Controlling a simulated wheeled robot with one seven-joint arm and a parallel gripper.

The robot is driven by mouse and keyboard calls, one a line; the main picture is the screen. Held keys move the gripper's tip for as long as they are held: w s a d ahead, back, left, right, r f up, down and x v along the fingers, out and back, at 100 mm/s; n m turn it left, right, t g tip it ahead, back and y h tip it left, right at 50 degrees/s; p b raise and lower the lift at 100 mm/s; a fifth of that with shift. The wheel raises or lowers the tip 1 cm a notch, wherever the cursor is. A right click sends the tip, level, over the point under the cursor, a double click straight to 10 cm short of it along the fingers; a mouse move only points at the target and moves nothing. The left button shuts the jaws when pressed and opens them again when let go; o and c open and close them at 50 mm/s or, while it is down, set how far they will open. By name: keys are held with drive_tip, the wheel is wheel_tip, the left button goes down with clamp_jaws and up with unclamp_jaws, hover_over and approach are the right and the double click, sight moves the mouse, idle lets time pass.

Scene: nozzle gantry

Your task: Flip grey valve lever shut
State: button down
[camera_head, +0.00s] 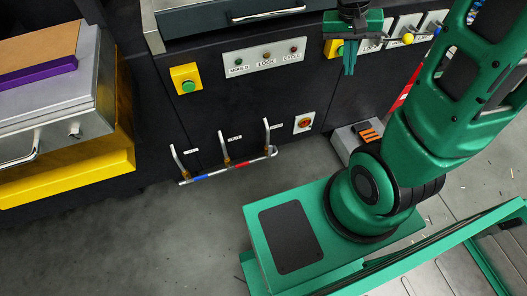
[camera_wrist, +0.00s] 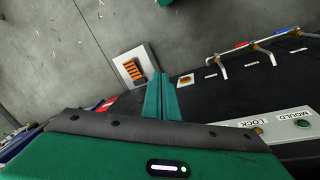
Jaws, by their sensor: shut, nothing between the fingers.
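A row of pipes with brass-coloured valves (camera_head: 225,158) sits low on the dark machine front. Coloured bands show along it, blue at left and red in the middle; the right end (camera_head: 271,153) is plain grey. I cannot tell clearly which part is the grey lever or how it is turned. The pipe row also shows at upper right in the wrist view (camera_wrist: 250,52). My gripper (camera_head: 349,71) is shut and empty, its fingers pointing down, above and to the right of the pipes and apart from them. Its green fingers also show in the wrist view (camera_wrist: 159,78).
A label panel (camera_head: 264,57) with small lights and a yellow box with a green button (camera_head: 187,86) are above the pipes. An orange-red switch (camera_head: 303,122) is right of them. A grey box with orange slats (camera_head: 364,139) stands on the floor. Floor before the pipes is clear.

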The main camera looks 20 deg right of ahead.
drive_tip(key=w+a+f+n+h, duration=0.15)
drive_tip(key=w+a+f, duration=0.45)
drive_tip(key=w+f, duration=0.6)
drive_tip(key=t+h, duration=0.2)
hover_over(270, 151)
drive_tip(key=w, duration=0.1)
wheel_tip(270, 151, down, 12)
drive_tip(key=s+a+f+n+t, duration=0.1)
drive_tip(key=a+f, duration=0.3)
drive_tip(key=f, duration=0.5)
drive_tip(key=s+a+f+n+t, duration=0.1)
drive_tip(key=a+f, duration=0.3)
drive_tip(key=f, duration=0.5)
drive_tip(key=s+a+f+n+t, duration=0.1)
drive_tip(key=s+a+f+n, duration=0.1)
drive_tip(key=f, duration=0.7)
drive_tip(key=shift+s+a+f, duration=0.25)
drive_tip(key=shift+s+a, duration=0.4)
drive_tip(key=shift+a, duration=0.5)
drive_tip(key=w+d+f, duration=0.3)
drive_tip(key=d+f, duration=0.5)
drive_tip(key=shift+w+d, duration=0.4)
